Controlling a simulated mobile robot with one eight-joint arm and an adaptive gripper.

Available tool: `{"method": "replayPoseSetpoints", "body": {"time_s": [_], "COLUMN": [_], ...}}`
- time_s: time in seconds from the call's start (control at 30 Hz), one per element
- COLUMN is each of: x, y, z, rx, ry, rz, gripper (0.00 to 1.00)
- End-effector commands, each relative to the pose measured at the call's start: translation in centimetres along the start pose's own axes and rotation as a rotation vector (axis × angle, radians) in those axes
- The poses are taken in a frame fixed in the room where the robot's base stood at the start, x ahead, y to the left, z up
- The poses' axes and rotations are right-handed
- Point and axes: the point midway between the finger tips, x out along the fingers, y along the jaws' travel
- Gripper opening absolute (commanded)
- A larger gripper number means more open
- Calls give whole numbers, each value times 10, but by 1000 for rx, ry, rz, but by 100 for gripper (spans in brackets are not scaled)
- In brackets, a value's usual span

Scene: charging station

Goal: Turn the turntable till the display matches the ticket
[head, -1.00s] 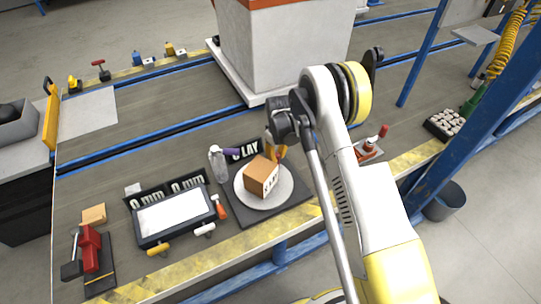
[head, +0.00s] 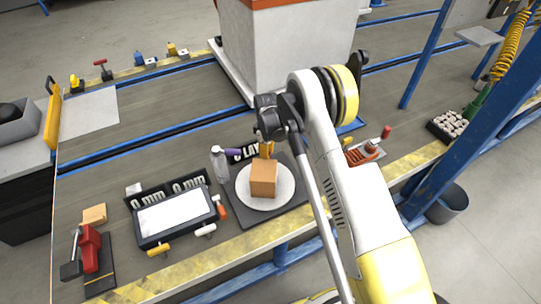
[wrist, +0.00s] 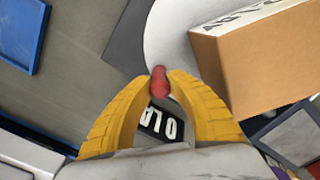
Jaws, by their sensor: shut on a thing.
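The turntable is a pale round disc (head: 248,202) on a dark square base (head: 292,212), in the middle of the bench. A brown box (head: 264,179) stands on it; in the wrist view the box (wrist: 262,62) shows partly legible dark lettering on one face. My gripper (head: 266,148) is at the disc's far edge, behind the box. In the wrist view my yellow fingers (wrist: 160,76) are closed around a red knob (wrist: 159,84) at the disc's rim. A dark plate with white characters (head: 246,154) stands behind the turntable, partly hidden by my gripper. I cannot make out a ticket.
A framed white panel (head: 174,217) with two "0 mm" plates behind it stands to the left. A clear bottle (head: 219,163) and an orange-handled tool (head: 220,208) are close to the turntable's left side. A red clamp (head: 90,248) is at far left. A large grey block (head: 280,50) stands behind.

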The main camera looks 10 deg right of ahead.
Motion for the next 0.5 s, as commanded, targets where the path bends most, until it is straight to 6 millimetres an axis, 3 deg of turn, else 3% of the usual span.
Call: {"method": "replayPoseSetpoints", "body": {"time_s": [0.5], "x": [0], "y": [-9], "z": [-25], "rx": [-259], "ry": [1], "rz": [0], "gripper": [0]}}
